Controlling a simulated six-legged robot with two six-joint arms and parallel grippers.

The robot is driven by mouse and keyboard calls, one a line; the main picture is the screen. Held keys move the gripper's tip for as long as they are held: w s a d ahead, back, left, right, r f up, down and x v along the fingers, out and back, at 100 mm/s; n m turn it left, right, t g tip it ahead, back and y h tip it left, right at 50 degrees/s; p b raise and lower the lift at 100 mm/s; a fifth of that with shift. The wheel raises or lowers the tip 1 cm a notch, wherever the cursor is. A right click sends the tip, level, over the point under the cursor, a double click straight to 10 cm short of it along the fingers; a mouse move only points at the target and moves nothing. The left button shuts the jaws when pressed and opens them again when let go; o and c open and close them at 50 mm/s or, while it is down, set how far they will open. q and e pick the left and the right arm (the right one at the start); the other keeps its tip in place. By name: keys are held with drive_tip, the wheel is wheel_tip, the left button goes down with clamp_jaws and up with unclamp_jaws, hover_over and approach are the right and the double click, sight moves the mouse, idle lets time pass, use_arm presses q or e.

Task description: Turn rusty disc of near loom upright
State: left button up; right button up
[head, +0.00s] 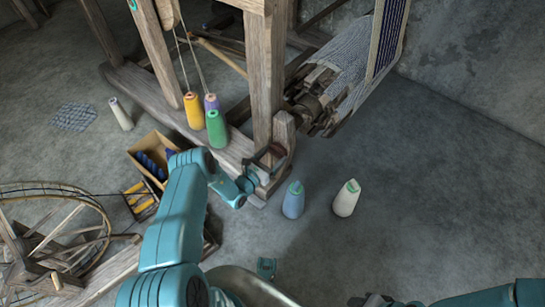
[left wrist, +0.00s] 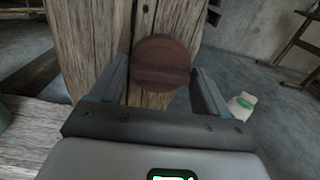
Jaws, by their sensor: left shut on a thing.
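The rusty disc (left wrist: 162,58) is round and brown, with a raised bar across its face that lies about level in the left wrist view. It sits on the wooden loom post (left wrist: 85,35). My left gripper (left wrist: 158,78) is shut on it, with one finger at each side. In the head view my left gripper (head: 268,160) is at the short post (head: 284,132) at the near corner of the loom, and the disc is hard to make out there. At the bottom edge a dark end of my right arm (head: 375,300) shows, and its jaws cannot be made out.
A blue cone (head: 293,200) and a white cone (head: 346,199) stand on the floor right of my left gripper. Yellow (head: 193,112) and green (head: 216,130) cones stand on the loom beam. The floor at right is clear.

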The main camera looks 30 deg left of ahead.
use_arm(q)
drive_tip(key=n+b, duration=0.5)
drive_tip(key=n, duration=1.2)
drive_tip(key=shift+f, duration=0.1)
drive_tip(key=shift+n+b, duration=0.3)
drive_tip(key=shift+n, duration=0.2)
drive_tip(key=o, duration=0.9)
drive_tip(key=shift+o, duration=0.2)
drive_tip(key=shift+s, duration=0.3)
drive_tip(key=s+a+p, duration=0.1)
drive_tip(key=s+p, duration=0.3)
drive_tip(key=s, duration=1.1)
drive_tip(key=shift+s+p, duration=0.4)
